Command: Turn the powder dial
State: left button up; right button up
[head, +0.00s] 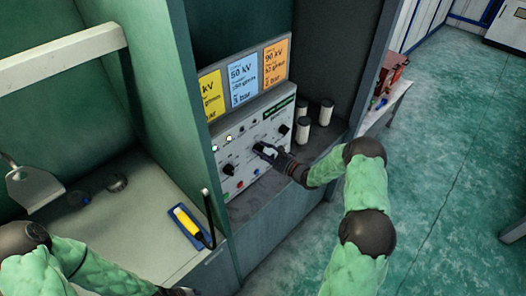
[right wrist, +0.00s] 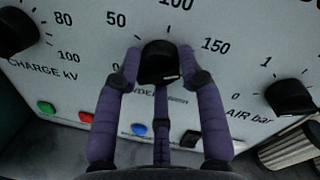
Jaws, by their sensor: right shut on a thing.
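The powder dial (right wrist: 160,62) is a black knob in the middle of the right wrist view, on a pale control panel with a printed scale around it. A small light mark shows near its lower right edge. My right gripper (right wrist: 160,75) is shut on this dial, with purple-grey fingers on both sides and one below. In the head view my right gripper (head: 270,152) reaches the middle of the panel (head: 250,163) from the right and covers much of the dial. My left arm is at the bottom left, its gripper cut off by the bottom edge.
The charge dial (right wrist: 14,32) is left of the powder dial, and the air dial (right wrist: 290,97) is right. Coloured buttons lie below. Yellow, blue and orange cards (head: 243,80) stand above the panel. Several pale cylinders (head: 304,128) stand right of it. A yellow-handled tool (head: 187,221) lies on the left bench.

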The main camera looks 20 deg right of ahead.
jog(key=shift+s+a+f, duration=0.1)
jog(key=shift+a, duration=0.05)
jog(key=o, duration=1.1)
jog(key=shift+o, duration=0.2)
jog(key=v, duration=1.2)
